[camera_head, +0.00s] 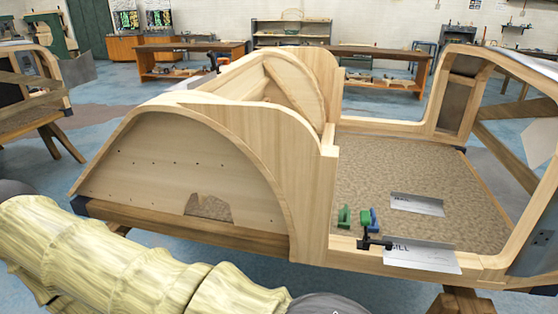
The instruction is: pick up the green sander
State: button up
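A small green object (344,217) stands on the brown floor panel inside the wooden bodyframe, near its front sill, right of centre. It is too small to tell for certain that it is the sander. My arm crosses the lower left of the view. My gripper is not in view.
The wooden bodyframe (326,200) fills the middle, with a curved wheel arch on the left and a raised side frame on the right. Metal plates lie on the floor panel (418,204) and sill (422,255). Workbenches (385,55) stand behind.

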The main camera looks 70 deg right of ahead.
aim_at(344, 221)
jog(key=u, duration=0.5)
jog(key=k, duration=1.05)
jog(key=z, duration=2)
